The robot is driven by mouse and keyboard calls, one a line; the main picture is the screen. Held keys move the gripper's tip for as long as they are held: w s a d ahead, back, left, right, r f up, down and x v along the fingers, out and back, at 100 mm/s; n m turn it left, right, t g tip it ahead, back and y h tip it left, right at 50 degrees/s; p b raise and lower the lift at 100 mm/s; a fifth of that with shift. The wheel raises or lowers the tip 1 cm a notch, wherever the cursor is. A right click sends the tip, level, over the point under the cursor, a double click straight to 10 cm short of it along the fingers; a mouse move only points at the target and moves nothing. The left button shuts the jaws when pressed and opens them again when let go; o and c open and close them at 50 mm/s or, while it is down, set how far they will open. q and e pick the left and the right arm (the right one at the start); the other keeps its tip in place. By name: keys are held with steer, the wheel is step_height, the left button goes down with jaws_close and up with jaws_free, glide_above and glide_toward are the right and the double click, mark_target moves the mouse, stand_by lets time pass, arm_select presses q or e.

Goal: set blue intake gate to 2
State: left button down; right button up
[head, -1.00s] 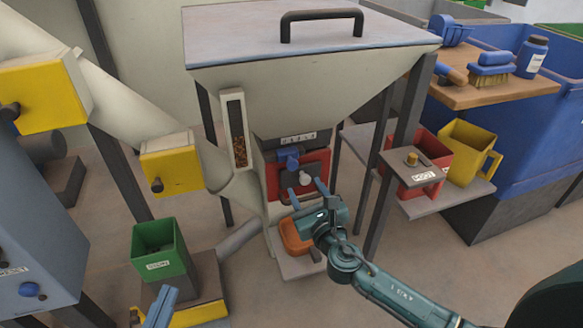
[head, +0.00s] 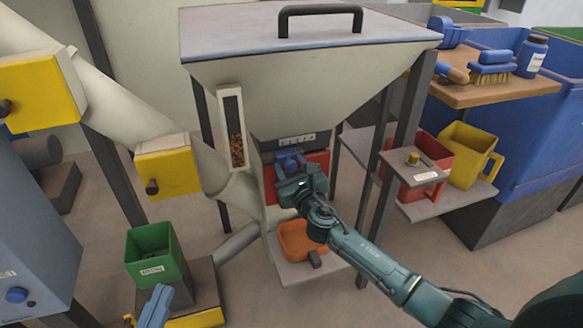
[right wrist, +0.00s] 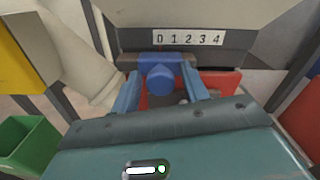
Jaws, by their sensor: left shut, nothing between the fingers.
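The blue intake gate's knob (right wrist: 160,78) sits under a scale strip (right wrist: 188,37) marked 0 1 2 3 4, below its 0 end. In the head view the blue gate (head: 287,160) shows partly behind my right gripper (head: 290,175). In the right wrist view my right gripper (right wrist: 160,92) is open, with one blue finger on each side of the knob. A gap shows on both sides, so it does not grip the knob. My left gripper (head: 155,305) is shut and empty at the bottom left of the head view, well away from the gate.
A red panel (head: 318,160) is right behind the gate, under the hopper (head: 300,85). An orange scoop (head: 296,240) lies on the shelf below. A green bin (head: 152,255) stands left. Red and yellow containers (head: 470,150) stand on a side shelf at right.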

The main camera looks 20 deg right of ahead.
jaws_close()
stand_by(0.3)
steer(key=d, duration=0.4)
steer(key=shift+d, duration=0.1)
steer(key=shift+o, duration=0.8)
jaws_free()
steer(key=s+p, duration=0.3)
steer(key=s, duration=1)
steer(key=shift+d, duration=0.2)
